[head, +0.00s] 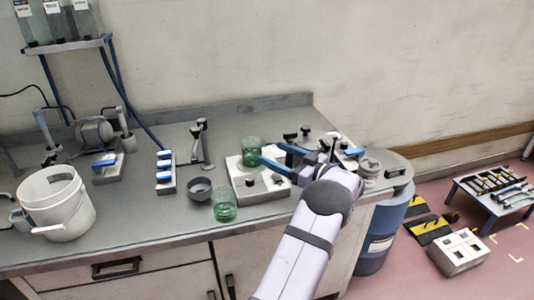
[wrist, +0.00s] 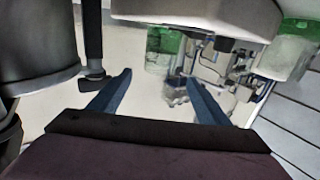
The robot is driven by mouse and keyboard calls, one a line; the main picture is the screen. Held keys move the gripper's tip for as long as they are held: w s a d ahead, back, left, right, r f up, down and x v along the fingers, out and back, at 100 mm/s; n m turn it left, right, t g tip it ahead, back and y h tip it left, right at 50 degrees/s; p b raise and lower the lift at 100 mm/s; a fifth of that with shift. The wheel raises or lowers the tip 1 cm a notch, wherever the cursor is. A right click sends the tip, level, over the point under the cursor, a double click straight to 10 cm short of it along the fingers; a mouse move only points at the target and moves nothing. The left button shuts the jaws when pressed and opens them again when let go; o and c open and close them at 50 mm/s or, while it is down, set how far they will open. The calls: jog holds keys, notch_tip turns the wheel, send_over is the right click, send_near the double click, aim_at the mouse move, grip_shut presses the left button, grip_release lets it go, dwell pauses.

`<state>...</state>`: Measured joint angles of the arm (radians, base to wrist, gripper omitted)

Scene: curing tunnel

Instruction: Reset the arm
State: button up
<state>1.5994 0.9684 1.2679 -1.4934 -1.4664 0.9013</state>
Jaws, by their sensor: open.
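My gripper (head: 271,154) is over the right part of the grey counter, its two blue fingers spread apart and pointing left. Nothing shows between the fingers in the wrist view (wrist: 158,77). A green glass (head: 250,145) stands at the back of a white box-shaped device (head: 243,187), just left of the fingertips. A second green glass (head: 224,212) stands on the counter at the device's front left.
A small dark bowl (head: 200,190) sits left of the device. A blue-topped block (head: 165,172) and a white bucket (head: 62,205) stand farther left on the counter (head: 135,220). A blue barrel (head: 376,240) stands beyond the counter's right end.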

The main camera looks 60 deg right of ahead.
jog(key=shift+s+a, duration=0.15)
jog(key=shift+s, duration=0.45)
jog(key=shift+w, duration=0.1)
